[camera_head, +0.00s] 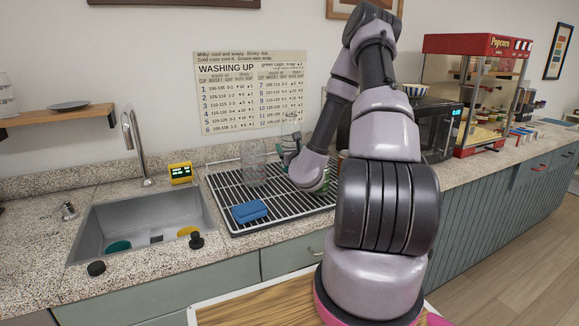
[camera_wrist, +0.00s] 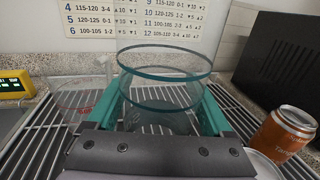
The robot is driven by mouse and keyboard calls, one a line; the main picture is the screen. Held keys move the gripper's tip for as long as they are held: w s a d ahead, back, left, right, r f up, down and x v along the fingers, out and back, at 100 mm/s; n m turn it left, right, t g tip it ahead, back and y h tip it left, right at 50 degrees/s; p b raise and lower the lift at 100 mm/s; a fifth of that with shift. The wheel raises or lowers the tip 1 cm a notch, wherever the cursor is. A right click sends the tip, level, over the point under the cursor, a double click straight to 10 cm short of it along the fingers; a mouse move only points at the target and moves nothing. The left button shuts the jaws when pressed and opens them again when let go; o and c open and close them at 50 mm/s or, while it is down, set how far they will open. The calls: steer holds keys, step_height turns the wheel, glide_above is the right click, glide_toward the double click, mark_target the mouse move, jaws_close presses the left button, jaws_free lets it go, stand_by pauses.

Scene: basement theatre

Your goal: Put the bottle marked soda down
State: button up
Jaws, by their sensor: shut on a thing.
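My gripper (camera_wrist: 163,88) is shut on a clear, see-through round vessel (camera_wrist: 160,104) with teal rims; its teal fingers press on both sides. No soda mark is readable on it, so I cannot tell if it is the bottle. In the head view my gripper (camera_head: 288,150) is over the back of the black wire drying rack (camera_head: 225,187), partly hidden by my arm. I cannot tell whether the vessel touches the rack. Another clear glass (camera_head: 254,163) stands to its left on the rack; red lettering on this glass (camera_wrist: 86,111) is unreadable in the wrist view.
An orange can (camera_wrist: 287,131) stands at right in the wrist view. A blue sponge (camera_head: 249,211) lies at the rack's front. The sink (camera_head: 140,223) is left, with a yellow timer (camera_head: 180,173) behind it. A microwave (camera_head: 438,130) stands right of my arm.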

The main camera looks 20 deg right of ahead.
steer(key=shift+f, duration=2.8)
steer(key=shift+f, duration=0.2)
steer(key=o, duration=1.1)
steer(key=shift+r, duration=0.25)
